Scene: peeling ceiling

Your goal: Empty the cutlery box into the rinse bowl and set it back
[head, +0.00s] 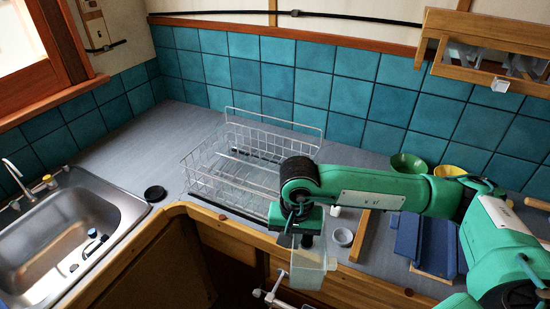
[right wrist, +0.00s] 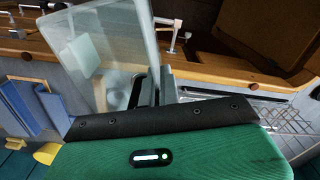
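A translucent, pale box (head: 309,268), which I take to be the cutlery box, hangs below my right gripper (head: 303,241) at the counter's front edge. In the right wrist view, the fingers of my right gripper (right wrist: 156,88) are close together at the wall of the box (right wrist: 108,50). The box is tilted in that view, with a paler square patch on it. I cannot make out any cutlery inside. A green bowl (head: 408,165) and a yellow bowl (head: 449,171) stand at the back right; I cannot tell which is the rinse bowl. My left gripper is not in view.
A white wire dish rack (head: 232,168) stands left of my right arm. A small grey-white cup (head: 343,237) sits near the front edge. Blue slabs (head: 428,243) lie to the right. The steel sink (head: 58,228) is at left. A wooden shelf (head: 495,75) overhangs the right.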

